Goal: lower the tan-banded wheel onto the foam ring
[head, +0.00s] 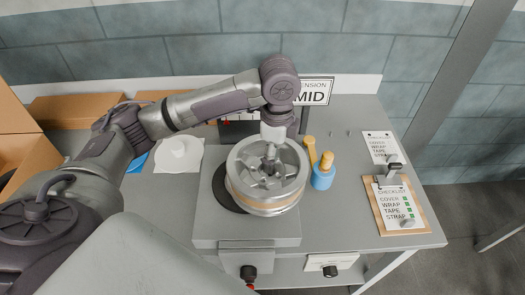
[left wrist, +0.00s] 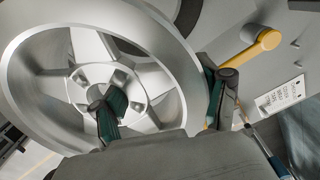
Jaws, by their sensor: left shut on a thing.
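The tan-banded wheel (head: 262,200) is a silver spoked wheel with a tan band around its lower side. My left gripper (head: 269,160) reaches down to it from above and is shut on it. In the left wrist view the wheel (left wrist: 180,60) fills the left side, and one finger of the gripper (left wrist: 163,100) is inside the rim and the other outside. The dark foam ring (head: 222,190) lies on the grey block. It shows only at the wheel's left, with the rest hidden under the wheel. I cannot tell the gap between them. My right gripper is not in view.
A checklist clipboard (head: 402,203) lies on the right of the table. A white item (head: 180,152) lies at left. Cardboard boxes (head: 75,108) stand at the back left.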

